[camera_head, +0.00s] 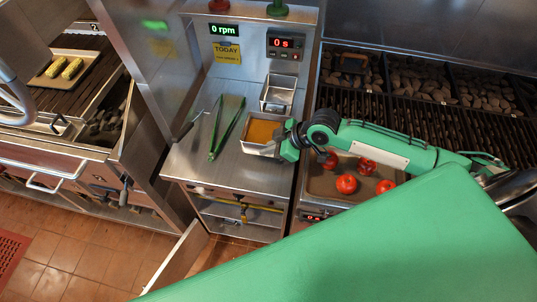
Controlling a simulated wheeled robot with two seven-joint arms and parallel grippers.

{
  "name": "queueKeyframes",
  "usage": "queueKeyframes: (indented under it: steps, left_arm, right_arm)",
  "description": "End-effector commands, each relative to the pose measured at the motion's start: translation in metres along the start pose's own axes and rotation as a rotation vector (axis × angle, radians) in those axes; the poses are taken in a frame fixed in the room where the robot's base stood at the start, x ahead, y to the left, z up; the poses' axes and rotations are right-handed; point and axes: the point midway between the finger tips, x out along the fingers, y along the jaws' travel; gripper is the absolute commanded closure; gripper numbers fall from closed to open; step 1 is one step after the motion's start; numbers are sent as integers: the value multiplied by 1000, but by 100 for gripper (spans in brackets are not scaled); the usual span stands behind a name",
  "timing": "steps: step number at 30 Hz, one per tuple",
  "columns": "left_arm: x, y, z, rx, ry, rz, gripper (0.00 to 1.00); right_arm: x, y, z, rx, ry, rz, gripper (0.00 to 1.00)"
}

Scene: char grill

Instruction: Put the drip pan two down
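A small metal pan (262,132) holding orange-brown contents sits at the front right of the steel counter; it may be the drip pan, but I cannot be sure. My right gripper (284,146) is at this pan's right edge, reaching in from the right with its green arm. The fingertips are mostly hidden, so I cannot tell whether they grip the rim. A second small metal pan (277,95) stands just behind it. My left gripper is not in view.
Green tongs (226,128) lie on the steel counter (196,158). A tray (323,184) with several tomatoes lies under my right arm. Charcoal beds and grates (415,113) fill the right back. Corn lies on a tray (49,83) at far left. An open compartment (240,212) is below the counter.

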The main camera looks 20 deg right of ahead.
Motion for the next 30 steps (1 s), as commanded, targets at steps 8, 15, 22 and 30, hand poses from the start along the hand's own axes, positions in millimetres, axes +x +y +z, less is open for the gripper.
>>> queueKeyframes:
  steps: [8, 15, 22, 30]
  left_arm:
    - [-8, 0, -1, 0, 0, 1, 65]
    - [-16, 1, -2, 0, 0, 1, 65]
    - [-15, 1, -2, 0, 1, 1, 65]
    - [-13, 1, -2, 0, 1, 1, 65]
  right_arm:
    - [16, 0, 15, 1, 3, 1, 100]
    - [36, -2, 34, 0, 4, 2, 100]
    - [38, -2, 37, -2, 4, 2, 100]
    - [41, -2, 40, 0, 1, 0, 82]
